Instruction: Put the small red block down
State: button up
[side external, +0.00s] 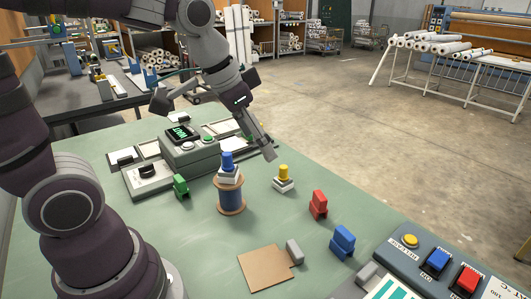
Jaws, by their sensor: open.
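A small red block (318,205) stands on the green table right of centre, with nothing holding it. It has a stepped shape, with a lower part jutting out at its left. My gripper (266,151) is above the far part of the table, up and to the left of the red block and clear of it. It is open, and I see nothing held in it. The gap between its fingers is hard to make out from this side.
A blue spool (231,198) carries a white and blue piece. Near the red block are a yellow-topped piece (283,178), a blue block (343,241) and a grey block (294,251). A green block (181,186), a control box (190,152) and a button panel (435,262) also stand around.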

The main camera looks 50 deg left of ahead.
jog(key=s+n, duration=0.2)
jog(key=s, duration=0.5)
jog(key=shift+s+f+t, duration=0.25)
jog(key=shift+s+t, duration=0.05)
